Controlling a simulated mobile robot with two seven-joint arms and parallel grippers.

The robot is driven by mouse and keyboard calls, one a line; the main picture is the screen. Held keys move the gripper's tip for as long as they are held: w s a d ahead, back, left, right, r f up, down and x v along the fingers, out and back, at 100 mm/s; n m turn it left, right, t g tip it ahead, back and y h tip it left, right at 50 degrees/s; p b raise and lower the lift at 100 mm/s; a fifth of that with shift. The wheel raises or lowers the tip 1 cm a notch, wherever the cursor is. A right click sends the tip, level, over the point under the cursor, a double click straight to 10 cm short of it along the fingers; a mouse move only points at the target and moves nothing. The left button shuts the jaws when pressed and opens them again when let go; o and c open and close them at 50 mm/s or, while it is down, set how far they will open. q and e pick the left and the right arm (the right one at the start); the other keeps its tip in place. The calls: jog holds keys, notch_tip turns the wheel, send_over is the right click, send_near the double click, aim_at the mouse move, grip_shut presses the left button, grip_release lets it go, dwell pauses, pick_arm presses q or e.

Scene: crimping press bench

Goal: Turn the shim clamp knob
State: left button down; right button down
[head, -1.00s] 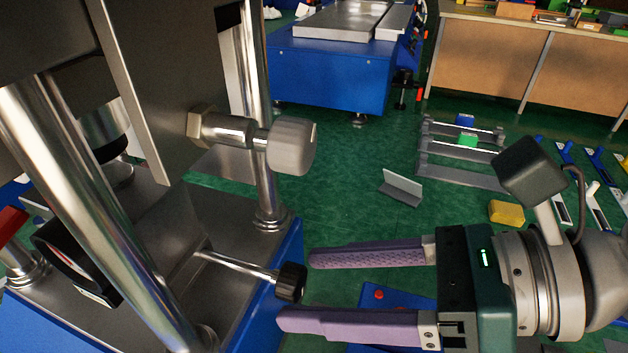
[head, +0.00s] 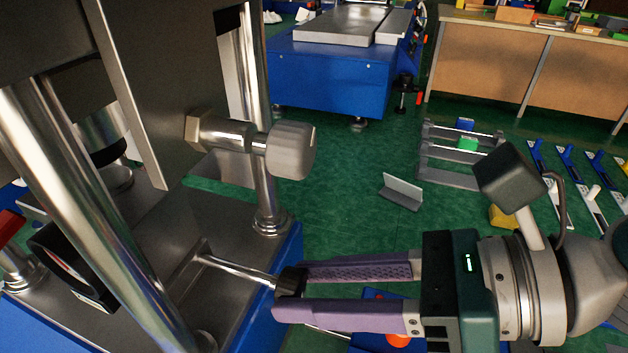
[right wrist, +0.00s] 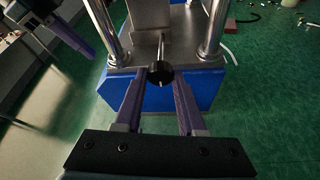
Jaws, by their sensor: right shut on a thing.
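The black knob (head: 291,281) sits at the end of a thin metal rod that sticks out of the press (head: 165,225) near its base. It also shows in the right wrist view (right wrist: 160,73), between my purple fingers. My right gripper (head: 288,289) comes in from the right and is shut on the black knob, one finger on each side, partly hiding it. A larger grey knob (head: 291,150) on a brass-nutted shaft sits higher on the press, clear of the gripper. Part of my left gripper (right wrist: 75,32) shows at upper left in the right wrist view; its jaw opening is unclear.
Shiny press columns (head: 259,130) stand close to the knob. A dial gauge (head: 70,262) is at lower left. A blue box with a red button (head: 398,340) lies below my right gripper. A blue machine (head: 330,75) and a bench (head: 500,65) stand behind, with green floor between.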

dwell(0.3)
jog(key=shift+r+n+p, duration=0.1)
jog(key=shift+n+p, duration=0.2)
jog(key=shift+p, duration=0.3)
jog(key=shift+s+n+t+h+p, duration=0.1)
jog(key=shift+n+t+h+p, duration=0.2)
jog(key=shift+n+t+p, duration=0.8)
jog(key=shift+n+p, duration=0.25)
jog(key=shift+n, duration=0.05)
jog(key=shift+s+n+t+h, duration=0.1)
jog(key=shift+n+t+h, duration=0.25)
jog(key=shift+n, duration=0.25)
jog(key=shift+t, duration=0.25)
jog(key=c, duration=0.5)
grip_release()
